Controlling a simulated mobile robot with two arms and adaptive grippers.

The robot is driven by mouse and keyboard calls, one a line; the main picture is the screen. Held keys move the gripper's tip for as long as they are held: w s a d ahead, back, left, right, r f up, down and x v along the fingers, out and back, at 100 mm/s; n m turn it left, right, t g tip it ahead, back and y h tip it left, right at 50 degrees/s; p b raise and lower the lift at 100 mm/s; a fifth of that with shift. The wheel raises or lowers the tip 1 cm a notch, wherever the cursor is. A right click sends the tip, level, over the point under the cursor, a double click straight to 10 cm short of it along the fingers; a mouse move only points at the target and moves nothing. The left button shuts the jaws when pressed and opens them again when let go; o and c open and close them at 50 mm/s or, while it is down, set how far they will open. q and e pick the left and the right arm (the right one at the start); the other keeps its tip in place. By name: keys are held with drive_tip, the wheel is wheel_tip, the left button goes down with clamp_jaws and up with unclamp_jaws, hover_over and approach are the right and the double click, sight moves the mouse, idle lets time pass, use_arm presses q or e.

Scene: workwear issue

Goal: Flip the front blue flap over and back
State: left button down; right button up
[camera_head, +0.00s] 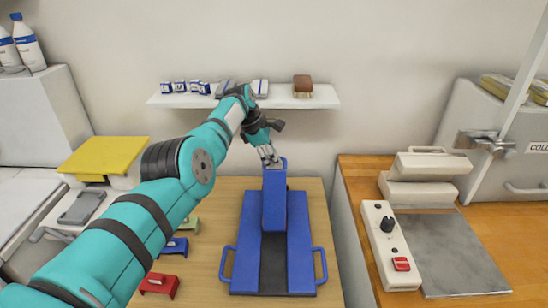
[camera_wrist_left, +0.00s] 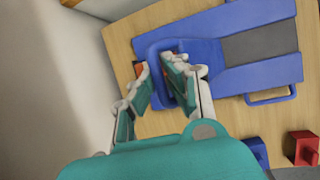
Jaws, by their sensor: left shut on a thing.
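The front blue flap (camera_head: 274,200) is a narrow panel at the middle of the folding board, over its far part and apparently raised toward the back. My left gripper (camera_head: 270,160) is at the flap's far end, with its fingers closed on the handle there. In the left wrist view, the fingers (camera_wrist_left: 167,75) straddle one bar of the blue loop handle (camera_wrist_left: 158,46). The board's two blue side panels (camera_head: 248,240) lie flat, each with a loop handle. A dark grey strip (camera_head: 273,265) is bare between them. My right gripper is not in view.
A wall shelf (camera_head: 240,101) with small items hangs behind. A press with a control box (camera_head: 391,245) stands on the right.

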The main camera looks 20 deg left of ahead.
use_arm(q)
drive_tip(key=shift+w+a+r, duration=0.35)
drive_tip(key=shift+a+r, duration=0.05)
drive_tip(key=shift+r, duration=0.1)
drive_tip(key=c, duration=1.8)
unclamp_jaws()
drive_tip(key=shift+o, duration=0.9)
drive_tip(key=shift+w+f, duration=0.2)
drive_tip(key=shift+w, duration=0.05)
drive_tip(key=shift+s, duration=0.1)
drive_tip(key=v, duration=1.1)
drive_tip(key=shift+s+r, duration=0.25)
drive_tip(key=shift+s, duration=0.15)
drive_tip(key=shift+d+f, duration=0.1)
drive_tip(key=shift+f, duration=0.05)
